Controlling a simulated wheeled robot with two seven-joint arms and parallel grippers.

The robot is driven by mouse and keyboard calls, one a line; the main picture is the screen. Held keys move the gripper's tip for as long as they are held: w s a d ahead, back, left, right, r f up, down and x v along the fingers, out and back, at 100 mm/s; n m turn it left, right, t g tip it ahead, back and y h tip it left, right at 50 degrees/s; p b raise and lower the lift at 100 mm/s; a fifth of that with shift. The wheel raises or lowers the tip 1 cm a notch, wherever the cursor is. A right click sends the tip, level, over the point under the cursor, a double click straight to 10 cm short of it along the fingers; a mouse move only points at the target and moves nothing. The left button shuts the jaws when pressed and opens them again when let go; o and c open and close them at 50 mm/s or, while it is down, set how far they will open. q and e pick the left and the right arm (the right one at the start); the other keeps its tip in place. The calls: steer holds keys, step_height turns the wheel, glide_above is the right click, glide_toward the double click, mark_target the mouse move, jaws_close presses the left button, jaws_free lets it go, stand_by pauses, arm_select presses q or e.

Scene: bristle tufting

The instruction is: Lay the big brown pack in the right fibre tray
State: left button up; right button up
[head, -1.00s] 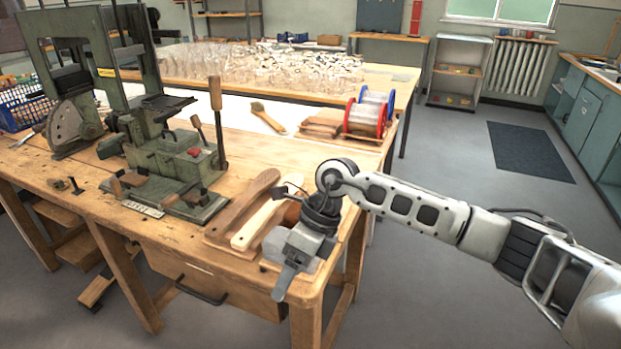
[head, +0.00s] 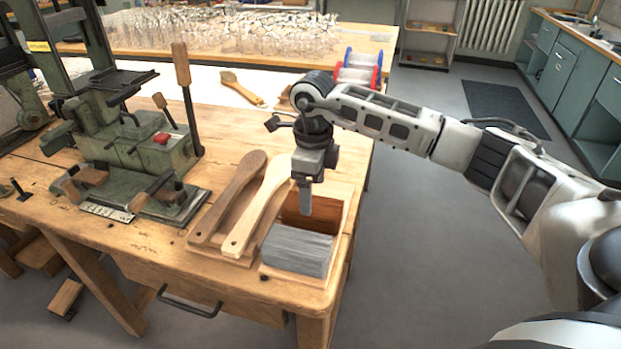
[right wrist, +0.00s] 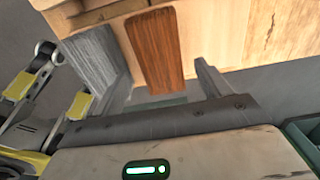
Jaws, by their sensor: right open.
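The big brown pack (head: 324,217) shows as a reddish-brown patch in the back half of the wooden fibre tray (head: 346,215), at the bench's right front corner. A grey pack (head: 297,249) fills the tray's front half. My right gripper (head: 305,208) points down over the brown part and hides some of it. In the right wrist view the brown pack (right wrist: 155,52) lies in line with the gap between the open fingers (right wrist: 165,90), with the grey pack (right wrist: 90,60) to the left. I cannot tell whether the fingers touch the brown pack. My left gripper is not in view.
Two wooden brush handles (head: 262,200) lie just left of the tray. A green tufting machine (head: 140,145) with upright levers stands farther left. Floor is clear right of the bench.

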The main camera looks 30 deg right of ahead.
mark_target(313, 205)
step_height(313, 205, down, 7)
steer(key=b, duration=0.4)
steer(key=c, duration=1)
